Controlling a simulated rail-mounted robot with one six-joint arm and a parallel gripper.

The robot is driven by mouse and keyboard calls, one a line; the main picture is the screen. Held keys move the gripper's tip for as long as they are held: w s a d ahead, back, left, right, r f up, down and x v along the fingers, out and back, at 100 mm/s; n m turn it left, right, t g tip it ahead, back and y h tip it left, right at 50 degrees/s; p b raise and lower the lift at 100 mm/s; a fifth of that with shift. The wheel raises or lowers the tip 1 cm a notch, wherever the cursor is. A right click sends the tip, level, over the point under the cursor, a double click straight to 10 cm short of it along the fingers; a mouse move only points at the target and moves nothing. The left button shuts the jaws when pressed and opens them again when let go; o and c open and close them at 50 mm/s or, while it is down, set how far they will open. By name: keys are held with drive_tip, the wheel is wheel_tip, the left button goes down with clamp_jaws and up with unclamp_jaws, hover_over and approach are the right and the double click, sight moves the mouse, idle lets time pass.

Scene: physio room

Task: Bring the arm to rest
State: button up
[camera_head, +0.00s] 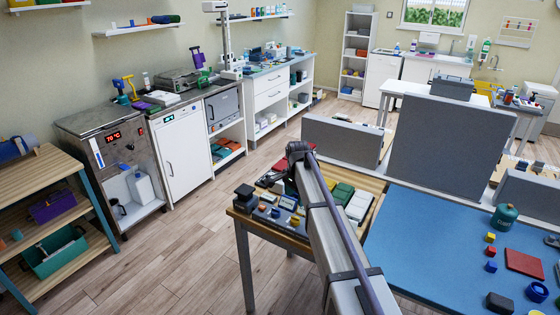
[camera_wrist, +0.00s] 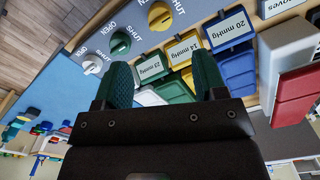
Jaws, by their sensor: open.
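My arm (camera_head: 338,225) reaches from the bottom of the head view out over a wooden table, with its bent wrist (camera_head: 300,150) above the table's far side. My gripper is not clearly visible there. In the wrist view my gripper (camera_wrist: 161,80) shows two teal fingers spread apart, with nothing held between them. Beyond the fingers lie small blocks in blue (camera_wrist: 236,68), yellow (camera_wrist: 188,76) and green (camera_wrist: 150,68), with mmHg labels. How far the fingertips are from them is hard to tell.
The wooden table (camera_head: 246,222) carries small blocks, green and white boxes and dials. Dials marked OPEN and SHUT, one yellow (camera_wrist: 160,17), lie beyond my fingers. Grey panels (camera_head: 455,145) stand behind. Floor (camera_head: 185,255) is clear left.

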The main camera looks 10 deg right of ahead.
drive_tip(key=s+d+n, duration=0.1)
drive_tip(key=s+n, duration=1.1)
drive_tip(key=s, duration=2)
drive_tip(key=shift+s+d, duration=0.25)
drive_tip(key=shift+s, duration=0.05)
